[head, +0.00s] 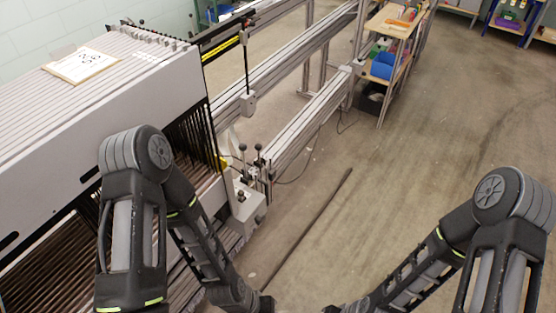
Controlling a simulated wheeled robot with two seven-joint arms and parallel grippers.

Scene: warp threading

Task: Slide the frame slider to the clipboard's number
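A clipboard (83,64) with a white sheet lies on the grey slatted top of the machine at upper left. A yellow scale strip (220,47) runs along a dark rail behind the machine's far end. A grey block (248,101) on a thin black rod hangs from that rail; I cannot tell whether it is the frame slider. My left gripper (266,303) and my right gripper (332,309) are low at the bottom edge, apart from these things. Their fingers cannot be made out.
Long metal rails (300,125) run from the machine toward the back. Black-knobbed levers (243,160) stand at its near corner. A shelf cart (387,65) with blue bins is at the back. A dark bar (310,225) lies on the floor; the floor to the right is clear.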

